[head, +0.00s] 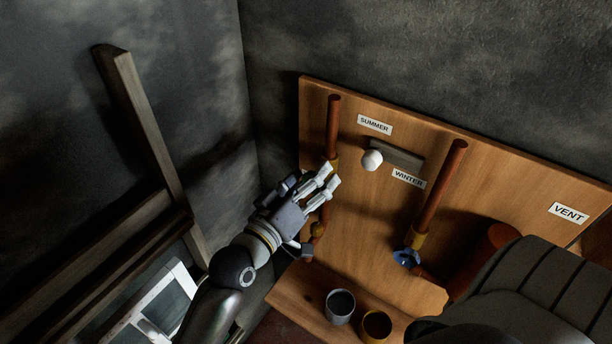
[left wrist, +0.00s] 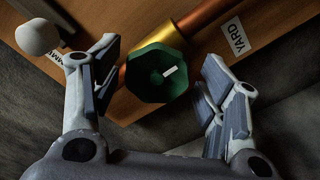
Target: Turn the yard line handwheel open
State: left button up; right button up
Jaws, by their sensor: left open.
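The green handwheel (left wrist: 157,73) shows in the left wrist view, with a small white mark on its face. It sits on a copper pipe with a brass fitting (left wrist: 187,22), beside the YARD label (left wrist: 236,38). My left gripper (left wrist: 160,55) is open, with one finger on each side of the handwheel; I cannot tell whether either finger touches it. In the head view my left gripper (head: 326,183) is in front of the left copper pipe (head: 333,125) and hides the handwheel. My right gripper is not in view.
The wooden board (head: 490,180) also carries a white ball knob (head: 372,160) between SUMMER and WINTER labels, and a second pipe (head: 441,188) with a blue handwheel (head: 406,257). A grey cup (head: 340,307) and a brownish cup (head: 376,327) stand below. Wooden beams (head: 145,120) are at left.

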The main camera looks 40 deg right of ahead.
pick_arm(q)
jog(key=shift+s, duration=0.15)
jog(key=v, duration=1.2)
jog(key=shift+w, duration=0.25)
